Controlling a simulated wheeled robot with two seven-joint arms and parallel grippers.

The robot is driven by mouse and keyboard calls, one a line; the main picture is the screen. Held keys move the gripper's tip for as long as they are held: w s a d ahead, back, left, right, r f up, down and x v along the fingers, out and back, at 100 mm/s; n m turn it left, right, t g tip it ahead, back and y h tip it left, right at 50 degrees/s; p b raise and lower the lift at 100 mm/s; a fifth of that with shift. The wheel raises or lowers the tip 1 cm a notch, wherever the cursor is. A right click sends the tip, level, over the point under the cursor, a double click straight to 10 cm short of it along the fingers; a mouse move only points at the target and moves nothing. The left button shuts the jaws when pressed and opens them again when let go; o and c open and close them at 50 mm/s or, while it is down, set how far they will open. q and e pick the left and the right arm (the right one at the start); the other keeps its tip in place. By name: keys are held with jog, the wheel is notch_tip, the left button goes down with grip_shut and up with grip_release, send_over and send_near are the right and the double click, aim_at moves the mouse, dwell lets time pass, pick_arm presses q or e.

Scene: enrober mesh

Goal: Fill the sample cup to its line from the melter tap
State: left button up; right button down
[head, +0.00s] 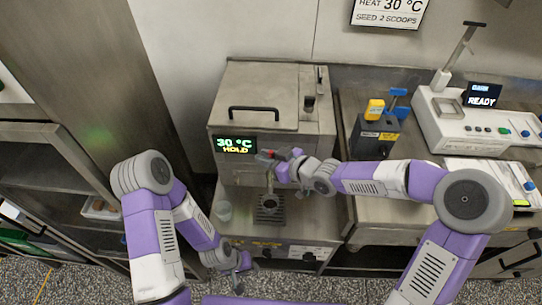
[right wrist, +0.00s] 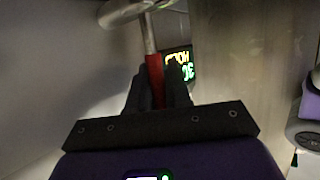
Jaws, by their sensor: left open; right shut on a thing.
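The melter (head: 265,100) is a steel box with a lid and a display reading 30 °C HOLD. My right gripper (head: 276,156) is at the tap on its front. In the right wrist view its fingers (right wrist: 160,90) are shut on the red tap handle (right wrist: 154,68). The tap spout (head: 270,180) points down above a dark drip grate (head: 270,208). A small translucent cup (head: 223,210) stands upright on the steel shelf, left of the grate and not under the spout. Its line and contents are too small to tell. My left gripper (head: 243,264) is open and empty, low in front of the shelf edge.
A dark holder (head: 372,137) with yellow and blue tools stands right of the melter. A white instrument (head: 480,118) reading READY is at the far right. A wall sign (head: 388,14) says SEED 2 SCOOPS. A steel rack (head: 55,180) stands at left.

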dwell(0.3)
jog(key=c, duration=1.4)
grip_release()
jog(key=p+v, duration=0.3)
jog(key=v, duration=0.4)
jog(key=shift+s+d+p, duration=0.15)
jog(key=shift+d+p, duration=0.05)
jog(key=shift+p, duration=0.1)
jog(key=shift+r, duration=0.1)
